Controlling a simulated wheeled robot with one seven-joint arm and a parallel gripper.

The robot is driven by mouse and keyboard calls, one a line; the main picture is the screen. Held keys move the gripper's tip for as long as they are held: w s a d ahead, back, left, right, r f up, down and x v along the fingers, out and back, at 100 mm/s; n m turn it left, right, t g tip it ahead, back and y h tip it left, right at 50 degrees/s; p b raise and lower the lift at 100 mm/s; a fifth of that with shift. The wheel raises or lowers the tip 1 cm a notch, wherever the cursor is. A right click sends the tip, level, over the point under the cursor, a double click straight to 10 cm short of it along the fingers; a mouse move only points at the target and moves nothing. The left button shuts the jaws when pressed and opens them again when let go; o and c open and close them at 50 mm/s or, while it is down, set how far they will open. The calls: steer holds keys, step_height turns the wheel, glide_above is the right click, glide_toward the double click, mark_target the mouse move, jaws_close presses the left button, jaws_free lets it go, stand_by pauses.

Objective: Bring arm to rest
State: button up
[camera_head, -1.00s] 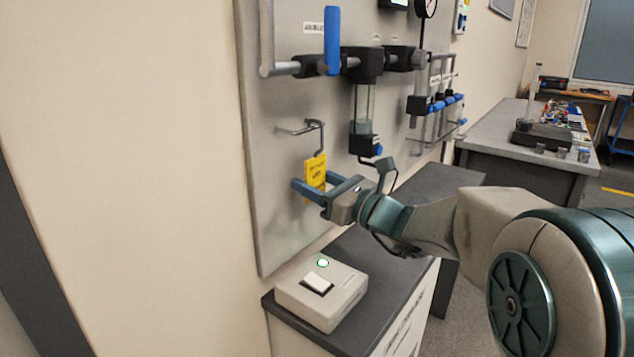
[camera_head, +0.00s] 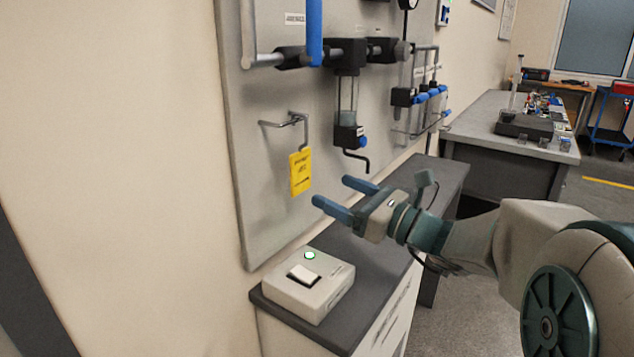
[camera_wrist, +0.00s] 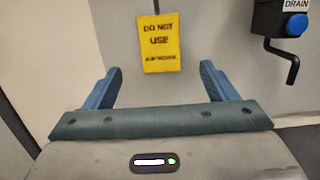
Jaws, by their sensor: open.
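My gripper (camera_head: 338,195) is open and empty, in front of the grey wall panel and above the dark bench top. Its two blue fingers also show spread apart in the wrist view (camera_wrist: 158,92). A yellow tag (camera_head: 300,172) hangs from a metal hook (camera_head: 297,119) on the panel, apart from my fingers. In the wrist view the tag (camera_wrist: 160,42) reads "DO NOT USE" and hangs ahead of the fingertips.
A white box (camera_head: 308,287) with a rocker switch and a lit green lamp sits on the bench (camera_head: 362,262) below my gripper. Pipes and a clear bowl unit (camera_head: 348,97) with a bent drain pipe stick out of the panel (camera_head: 240,140). A farther bench (camera_head: 480,130) stands behind.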

steer(key=s+a+f+n+g+h+p, duration=0.1)
steer(key=s+f+n+g+h+p, duration=0.25)
steer(key=s+n+g, duration=0.35)
steer(key=s+a+f+n+g+h+p, duration=0.2)
steer(key=s+n+p, duration=0.25)
steer(key=s, duration=0.35)
steer(key=s+d+n+h+p, duration=0.5)
steer(key=d+n+h, duration=0.5)
steer(key=n, duration=0.4)
steer(key=shift+s+d+p, duration=0.3)
steer(key=shift+d+p, duration=0.05)
steer(key=shift+p, duration=0.05)
stand_by(0.8)
